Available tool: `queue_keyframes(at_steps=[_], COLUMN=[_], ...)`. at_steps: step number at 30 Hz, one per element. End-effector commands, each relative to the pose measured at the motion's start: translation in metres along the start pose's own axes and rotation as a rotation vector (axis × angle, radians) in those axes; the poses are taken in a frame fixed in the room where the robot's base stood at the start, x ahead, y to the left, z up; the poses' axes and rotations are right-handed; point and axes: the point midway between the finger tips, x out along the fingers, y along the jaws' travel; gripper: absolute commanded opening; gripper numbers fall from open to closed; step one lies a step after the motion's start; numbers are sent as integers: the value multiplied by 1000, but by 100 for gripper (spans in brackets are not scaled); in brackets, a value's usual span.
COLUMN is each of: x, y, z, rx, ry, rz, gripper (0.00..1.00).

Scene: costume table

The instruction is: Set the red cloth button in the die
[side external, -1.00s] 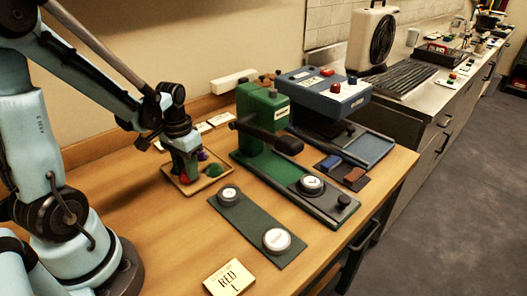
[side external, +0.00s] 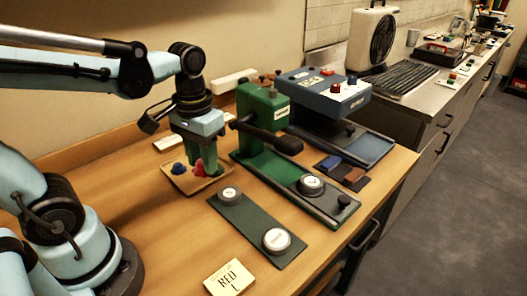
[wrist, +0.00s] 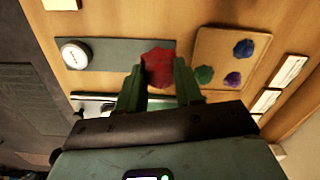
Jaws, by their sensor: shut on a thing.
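My gripper (side external: 205,168) is shut on the red cloth button (side external: 199,171), a crumpled red piece that also shows between the green fingertips in the wrist view (wrist: 157,66). It is held above the right part of a shallow wooden tray (side external: 215,181). White-topped round dies (side external: 229,193) (side external: 277,240) sit on a dark green strip. A similar round piece (side external: 311,185) sits on the base of the green press (side external: 262,120). In the wrist view one die (wrist: 75,54) shows on the strip (wrist: 110,52); the other is hidden.
Blue (wrist: 244,48), green (wrist: 204,75) and purple (wrist: 232,79) pieces lie in the tray. A card reading "RED L" (side external: 230,278) lies at the front. The press's dark handle (side external: 288,145) sticks out above its base. A blue machine (side external: 325,95) stands behind.

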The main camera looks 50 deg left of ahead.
Motion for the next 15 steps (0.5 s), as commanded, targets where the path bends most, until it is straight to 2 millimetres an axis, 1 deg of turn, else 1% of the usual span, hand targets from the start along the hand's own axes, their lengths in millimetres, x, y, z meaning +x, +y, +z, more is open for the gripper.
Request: queue_keyframes(at_steps=[7,15], x=[-49,-99], y=[0,0], z=[1,1], rx=[0,1], ry=[0,0], rz=[0,0], gripper=[6,6])
